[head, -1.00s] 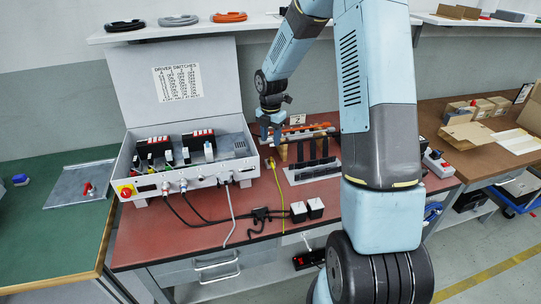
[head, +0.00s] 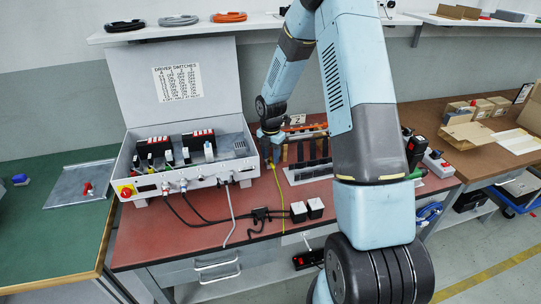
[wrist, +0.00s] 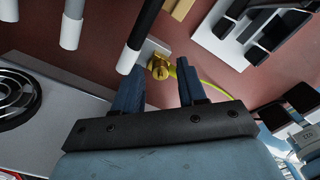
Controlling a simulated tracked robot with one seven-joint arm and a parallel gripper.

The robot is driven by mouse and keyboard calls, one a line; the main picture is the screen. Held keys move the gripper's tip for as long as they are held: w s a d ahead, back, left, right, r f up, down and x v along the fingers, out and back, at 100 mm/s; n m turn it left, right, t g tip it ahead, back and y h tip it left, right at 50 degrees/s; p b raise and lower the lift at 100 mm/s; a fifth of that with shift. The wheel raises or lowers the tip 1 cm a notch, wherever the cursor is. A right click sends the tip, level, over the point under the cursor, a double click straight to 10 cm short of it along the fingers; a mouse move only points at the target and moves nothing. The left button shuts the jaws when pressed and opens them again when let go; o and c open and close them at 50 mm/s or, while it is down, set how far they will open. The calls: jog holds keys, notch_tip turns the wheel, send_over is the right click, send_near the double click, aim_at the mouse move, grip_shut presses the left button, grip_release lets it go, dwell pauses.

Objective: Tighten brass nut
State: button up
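The brass nut (wrist: 160,67) shows in the wrist view, on a small pale fitting at the right side of the control box, with a yellow cable (wrist: 210,86) running off to its right. My gripper (wrist: 158,70) is open, with one dark blue finger to each side of the nut in the picture. Gaps show between the nut and both fingers, and I cannot tell how deep the nut sits between them. In the head view my gripper (head: 271,157) is low at the right end of the grey control box (head: 150,184). The nut is too small to make out there.
A black rod with a white end (wrist: 140,40) stands close to the left finger. A rack of dark tools (head: 309,173) stands right of my gripper. The yellow cable (head: 281,200) hangs over the red bench (head: 180,240). Bench room in front is partly clear.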

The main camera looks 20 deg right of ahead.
grip_shut()
